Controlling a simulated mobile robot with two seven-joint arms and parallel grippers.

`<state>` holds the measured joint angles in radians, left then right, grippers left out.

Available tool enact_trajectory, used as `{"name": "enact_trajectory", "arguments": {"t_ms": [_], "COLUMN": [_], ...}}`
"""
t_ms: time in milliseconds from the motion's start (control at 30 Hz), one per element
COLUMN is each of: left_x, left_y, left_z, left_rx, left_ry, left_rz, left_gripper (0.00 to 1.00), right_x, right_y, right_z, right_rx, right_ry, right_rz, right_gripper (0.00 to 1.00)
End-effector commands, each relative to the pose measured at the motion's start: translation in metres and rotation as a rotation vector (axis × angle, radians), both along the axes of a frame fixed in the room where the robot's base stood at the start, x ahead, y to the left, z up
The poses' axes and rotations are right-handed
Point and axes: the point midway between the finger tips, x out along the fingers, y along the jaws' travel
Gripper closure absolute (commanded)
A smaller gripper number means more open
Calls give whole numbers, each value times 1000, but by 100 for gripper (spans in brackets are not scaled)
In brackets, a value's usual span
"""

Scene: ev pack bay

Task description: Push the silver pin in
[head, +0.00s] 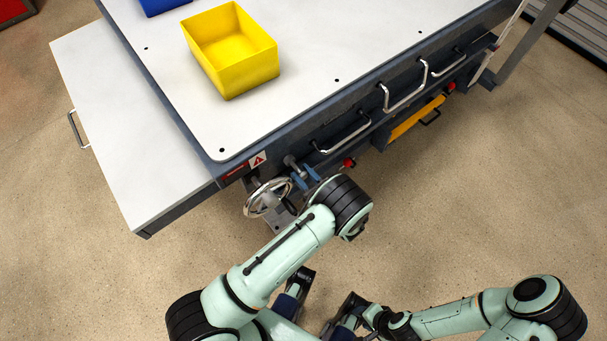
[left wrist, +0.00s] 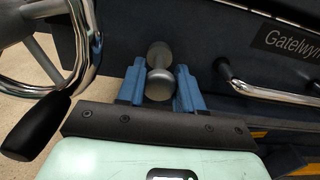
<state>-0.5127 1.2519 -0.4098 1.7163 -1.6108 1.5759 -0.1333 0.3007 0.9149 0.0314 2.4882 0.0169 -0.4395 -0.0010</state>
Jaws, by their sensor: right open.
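The silver pin (left wrist: 160,86) has a rounded knob and sticks out of the dark side of the bench; in the head view its shaft (head: 291,162) shows beside the red warning label. In the head view the left gripper (head: 306,172) is partly hidden by my own wrist. My right gripper (head: 352,313) is low at the bottom of the head view, open and away from the pin; its fingers are hard to make out.
A chrome handwheel (head: 268,197) with a black knob (left wrist: 42,124) is close left of the left gripper. A silver handle (head: 343,136) is on its right. A yellow bin (head: 247,72) stands on the white bench top (head: 300,60). The floor in front is clear.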

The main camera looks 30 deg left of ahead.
Motion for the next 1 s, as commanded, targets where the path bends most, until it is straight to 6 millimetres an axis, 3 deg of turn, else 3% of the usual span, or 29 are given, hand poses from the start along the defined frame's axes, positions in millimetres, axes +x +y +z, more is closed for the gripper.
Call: {"name": "enact_trajectory", "arguments": {"t_ms": [167, 367, 600, 633, 700, 1000], "left_x": [1, 10, 11, 11, 11, 10], "left_y": [3, 24, 26, 26, 26, 23], "left_z": [0, 0, 1, 1, 1, 0], "left_rx": [1, 2, 2, 2, 2, 1], "left_ry": [0, -2, -2, -2, -2, 0], "left_rz": [1, 1, 1, 1, 1, 0], "left_gripper": [100, 100, 100, 58, 43, 43], "right_x": [0, 2, 2, 2, 2, 2], "right_y": [0, -1, -1, -1, -1, -1], "right_z": [0, -2, -2, -2, -2, -2], "right_rx": [0, -3, -3, -3, -3, -2], "right_ry": [0, -6, -6, -6, -6, -5], "right_rz": [0, -3, -3, -3, -3, -3], "right_gripper": [57, 57, 57, 57, 57, 57]}}
